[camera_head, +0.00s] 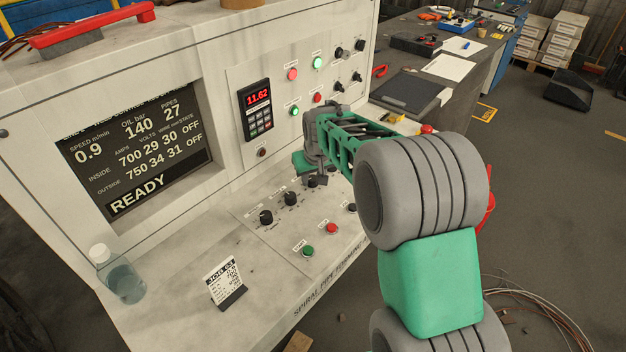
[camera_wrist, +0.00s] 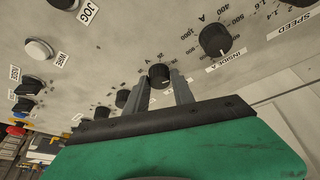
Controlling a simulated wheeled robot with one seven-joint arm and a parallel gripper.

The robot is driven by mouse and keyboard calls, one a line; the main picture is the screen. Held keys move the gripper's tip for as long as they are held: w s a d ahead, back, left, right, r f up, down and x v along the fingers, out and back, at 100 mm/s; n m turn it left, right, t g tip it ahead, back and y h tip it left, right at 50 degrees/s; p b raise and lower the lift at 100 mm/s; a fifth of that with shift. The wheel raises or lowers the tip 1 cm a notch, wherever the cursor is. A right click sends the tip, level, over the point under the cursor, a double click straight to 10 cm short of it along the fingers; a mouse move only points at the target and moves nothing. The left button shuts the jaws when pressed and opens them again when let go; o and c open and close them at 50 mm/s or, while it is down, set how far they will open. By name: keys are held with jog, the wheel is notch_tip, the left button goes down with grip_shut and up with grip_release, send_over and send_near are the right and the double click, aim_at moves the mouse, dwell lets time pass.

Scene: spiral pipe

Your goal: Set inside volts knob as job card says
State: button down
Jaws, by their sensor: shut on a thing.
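In the wrist view, my gripper (camera_wrist: 163,82) has its two fingers closed on a small black knob (camera_wrist: 160,74), one finger on each side. This knob sits beside the larger INSIDE A knob (camera_wrist: 215,40); its scale carries a V, but its name label is hidden by my gripper. In the head view my gripper (camera_head: 316,182) is down at the sloping panel, and its arm covers part of the knob row. The job card (camera_head: 226,280) stands at the front left of the desk; its small figures are too fine to read. The screen (camera_head: 135,150) shows INSIDE 700 amps, 29 volts, and READY.
Other black knobs stand close by (camera_head: 265,217) (camera_head: 290,198). A green START button (camera_head: 307,251) and a red button (camera_head: 331,228) lie in front. A bottle (camera_head: 120,275) stands at the left. A keypad (camera_head: 257,110) is on the upright panel.

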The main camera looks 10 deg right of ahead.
jog(key=m+h, duration=0.1)
jog(key=m, duration=0.1)
jog(key=m+h, duration=0.1)
jog(key=m, duration=0.2)
jog(key=shift+a+b, duration=0.15)
jog(key=shift+b, duration=0.15)
jog(key=shift+m+g, duration=0.3)
jog(key=c, duration=1.1)
grip_release()
jog(key=v, duration=0.7)
jog(key=shift+s+a+r, duration=0.1)
jog(key=shift+r, duration=0.25)
